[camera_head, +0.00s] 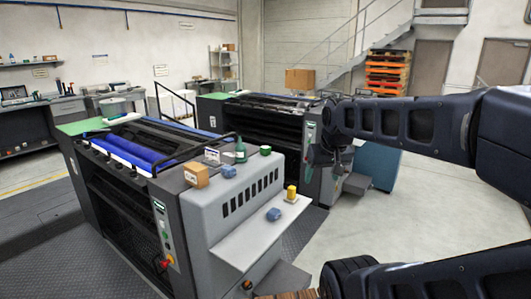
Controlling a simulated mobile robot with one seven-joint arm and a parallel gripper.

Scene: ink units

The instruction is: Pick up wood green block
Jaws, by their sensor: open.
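A small green block (265,150) sits on the grey top of the near printing machine, at the back right of a group of small objects. A dark green bottle (240,153) stands just left of it. My gripper (321,160) hangs at the end of my dark arm, to the right of the green block and apart from it in the picture. It is small and dark against the machine behind, and its jaws are open with nothing visible in them.
Near the block are a wooden box (196,174), a white card (212,156) and a blue object (229,171). A yellow cylinder (291,193) and another blue object (273,214) are on the lower white shelf (245,247). A second machine (262,125) stands behind.

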